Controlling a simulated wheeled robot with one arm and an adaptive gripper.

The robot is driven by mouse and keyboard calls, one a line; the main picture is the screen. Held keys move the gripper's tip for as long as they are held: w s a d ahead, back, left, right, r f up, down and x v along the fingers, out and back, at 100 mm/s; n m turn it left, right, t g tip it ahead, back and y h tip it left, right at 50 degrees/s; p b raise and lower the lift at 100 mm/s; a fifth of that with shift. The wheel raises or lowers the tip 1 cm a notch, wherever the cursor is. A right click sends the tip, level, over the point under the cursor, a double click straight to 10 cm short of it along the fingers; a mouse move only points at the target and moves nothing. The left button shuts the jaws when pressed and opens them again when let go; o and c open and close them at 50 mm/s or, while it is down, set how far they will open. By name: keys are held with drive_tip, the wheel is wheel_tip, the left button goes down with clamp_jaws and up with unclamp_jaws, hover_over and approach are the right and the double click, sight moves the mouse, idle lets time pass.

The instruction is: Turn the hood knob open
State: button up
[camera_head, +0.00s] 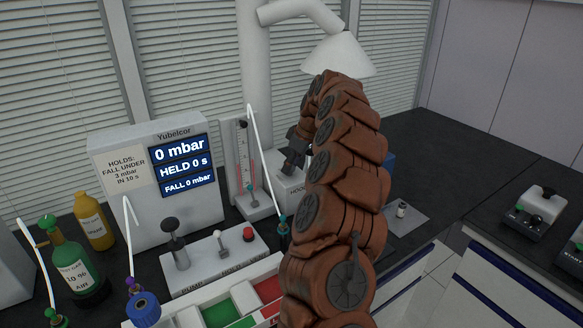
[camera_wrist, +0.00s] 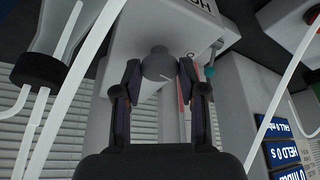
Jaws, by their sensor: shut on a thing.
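The hood knob (camera_wrist: 158,64) is a round grey knob with a thin pale mark, on the front of a white box (camera_wrist: 120,40) lettered in black. In the wrist view my gripper (camera_wrist: 159,76) has one finger on each side of the knob, closed on it. In the head view my gripper (camera_head: 294,153) is a small dark shape at the front of the white hood box (camera_head: 285,184), whose label is partly covered by my arm. The knob itself is hidden there. The white hood (camera_head: 337,56) hangs above on a thick pipe.
A flow tube stand (camera_head: 243,165) and a thin white hose (camera_head: 262,150) stand just left of my gripper. A display unit (camera_head: 158,190), a lever panel (camera_head: 215,262) and bottles (camera_head: 75,265) are further left. The dark bench (camera_head: 440,160) is mostly clear at right.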

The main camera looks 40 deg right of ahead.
drive_tip(key=shift+f+n+g, duration=0.1)
drive_tip(key=shift+n+g, duration=0.2)
drive_tip(key=shift+n, duration=0.4)
drive_tip(key=o, duration=1.1)
drive_tip(key=shift+d+v, duration=0.15)
drive_tip(key=shift+v, duration=2.85)
drive_tip(key=shift+d+v, duration=0.1)
drive_tip(key=shift+v, duration=2.9)
drive_tip(key=shift+y, duration=0.3)
